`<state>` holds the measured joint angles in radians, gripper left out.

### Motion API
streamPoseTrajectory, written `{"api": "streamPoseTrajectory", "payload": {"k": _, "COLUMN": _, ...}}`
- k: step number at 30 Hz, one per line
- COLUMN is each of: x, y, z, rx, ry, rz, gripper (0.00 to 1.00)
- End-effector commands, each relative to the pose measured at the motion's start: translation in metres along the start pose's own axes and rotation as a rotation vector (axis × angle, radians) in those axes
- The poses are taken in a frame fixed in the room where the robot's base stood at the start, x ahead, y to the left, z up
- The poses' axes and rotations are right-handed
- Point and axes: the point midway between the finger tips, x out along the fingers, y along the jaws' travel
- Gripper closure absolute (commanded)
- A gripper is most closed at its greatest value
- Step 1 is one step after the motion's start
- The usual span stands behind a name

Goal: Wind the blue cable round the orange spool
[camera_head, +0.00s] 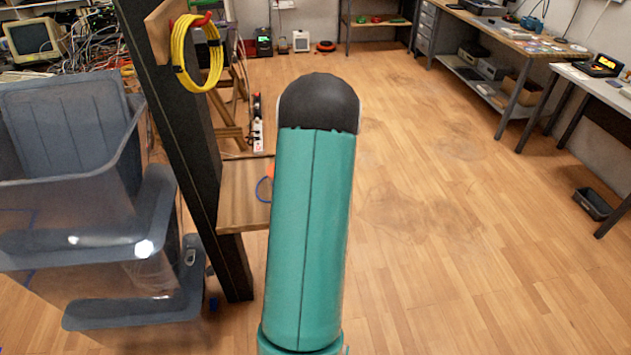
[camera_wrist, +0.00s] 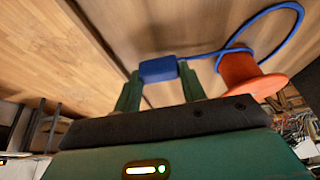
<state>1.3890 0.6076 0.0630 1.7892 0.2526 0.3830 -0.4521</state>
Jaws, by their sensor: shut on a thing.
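In the wrist view my gripper (camera_wrist: 159,78) is shut on a blue block (camera_wrist: 158,69) at the end of the blue cable. The blue cable (camera_wrist: 205,54) runs right from the block to the orange spool (camera_wrist: 240,72), passes around its narrow part and rises in a wide loop at the upper right. How far it goes round the spool's hidden side I cannot tell. In the head view a small arc of the blue cable (camera_head: 259,188) and a bit of orange show beside my teal arm, by the wooden shelf (camera_head: 240,215). My arm hides the gripper there.
A dark post (camera_head: 175,110) holds the shelf and a hook with a coiled yellow cable (camera_head: 183,52). Translucent grey bins (camera_head: 60,130) stand to its left. Workbenches (camera_head: 520,45) line the right wall. The wooden floor (camera_head: 450,240) to the right is open.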

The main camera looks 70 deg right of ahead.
Motion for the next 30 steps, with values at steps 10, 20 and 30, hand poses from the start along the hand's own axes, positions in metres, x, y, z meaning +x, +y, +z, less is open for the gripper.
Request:
{"api": "streamPoseTrajectory", "payload": {"k": 10, "x": -0.018, "y": 0.000, "z": -0.008, "rx": 0.000, "ry": 0.002, "rz": 0.001, "gripper": 0.81}}
{"api": "streamPoseTrajectory", "payload": {"k": 20, "x": -0.034, "y": -0.001, "z": -0.015, "rx": 0.000, "ry": 0.002, "rz": 0.001, "gripper": 0.81}}
{"api": "streamPoseTrajectory", "payload": {"k": 30, "x": -0.051, "y": -0.002, "z": -0.022, "rx": 0.000, "ry": 0.003, "rz": 0.001, "gripper": 0.81}}
